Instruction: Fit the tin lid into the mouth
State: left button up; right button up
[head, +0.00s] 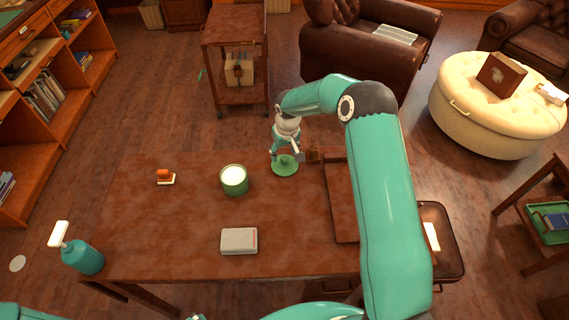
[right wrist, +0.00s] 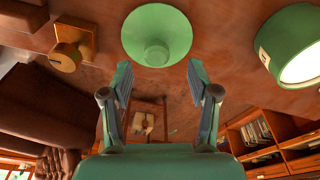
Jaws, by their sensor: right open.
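The tin lid is a green disc with a round raised knob (head: 285,167). It lies on the table near the far edge, right of the tin. In the right wrist view the lid (right wrist: 157,36) sits just beyond and between the open fingertips, its knob toward me. The green tin (head: 234,181) stands upright on the table, its mouth showing pale inside; it also shows at the right of the right wrist view (right wrist: 290,48). My right gripper (head: 285,153) is open and empty, pointing down close above the lid.
A small wooden piece with a round knob (right wrist: 68,55) stands beside the lid. A tray (head: 342,200) lies on the table's right side. The table's left middle is clear.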

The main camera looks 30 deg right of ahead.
aim_at(285, 158)
notch_tip(285, 158, down, 4)
jog(key=shift+d+f+p, duration=0.15)
jog(key=shift+f+p, duration=0.05)
jog(key=shift+p, duration=0.45)
grip_shut()
